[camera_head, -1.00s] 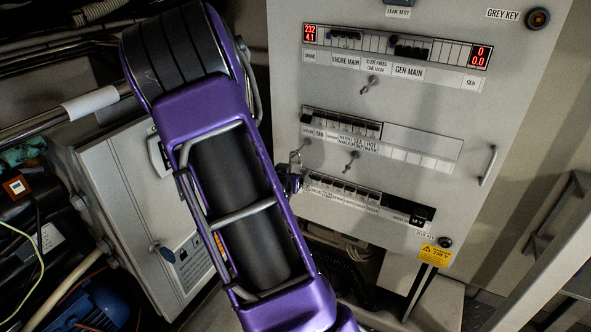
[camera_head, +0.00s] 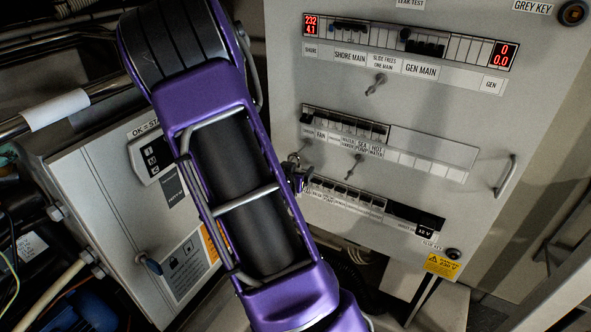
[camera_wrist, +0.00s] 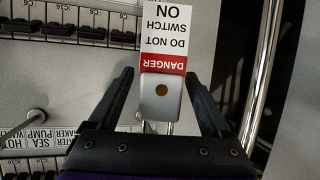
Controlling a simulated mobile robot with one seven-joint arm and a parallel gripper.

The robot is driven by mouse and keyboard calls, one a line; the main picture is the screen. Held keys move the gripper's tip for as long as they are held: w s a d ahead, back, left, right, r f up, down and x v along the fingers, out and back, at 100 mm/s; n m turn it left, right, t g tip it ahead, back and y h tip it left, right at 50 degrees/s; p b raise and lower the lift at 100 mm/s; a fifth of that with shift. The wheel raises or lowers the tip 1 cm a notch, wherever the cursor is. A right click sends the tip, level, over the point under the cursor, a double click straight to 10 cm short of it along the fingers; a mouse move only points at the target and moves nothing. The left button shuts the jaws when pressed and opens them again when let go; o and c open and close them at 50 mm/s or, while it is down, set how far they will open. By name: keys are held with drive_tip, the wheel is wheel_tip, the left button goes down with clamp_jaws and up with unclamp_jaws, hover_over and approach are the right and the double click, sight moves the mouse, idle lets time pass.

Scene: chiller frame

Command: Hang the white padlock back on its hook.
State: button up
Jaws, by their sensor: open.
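In the wrist view, a white padlock (camera_wrist: 161,100) lies between the two fingers of my gripper (camera_wrist: 163,92), with a gap on each side. Its face has a brass keyhole, and its shackle points down in the picture toward my palm. A white and red danger tag (camera_wrist: 165,37) extends beyond the body, its text upside down. My gripper is open. In the head view my gripper (camera_head: 298,174) shows only partly at the edge of my purple arm, in front of the panel. I cannot make out the padlock there, nor tell which fitting is its hook.
A grey switch panel (camera_head: 290,100) carries breaker rows, small lever-like fittings (camera_head: 375,84) and a handle (camera_head: 507,176). A grey cabinet (camera_head: 98,207) stands left of my arm. A bright metal bar (camera_wrist: 262,70) runs along the right of the wrist view.

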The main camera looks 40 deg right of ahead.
drive_tip(key=shift+w+d, duration=0.15)
drive_tip(key=shift+d, duration=0.05)
clamp_jaws()
idle(0.4)
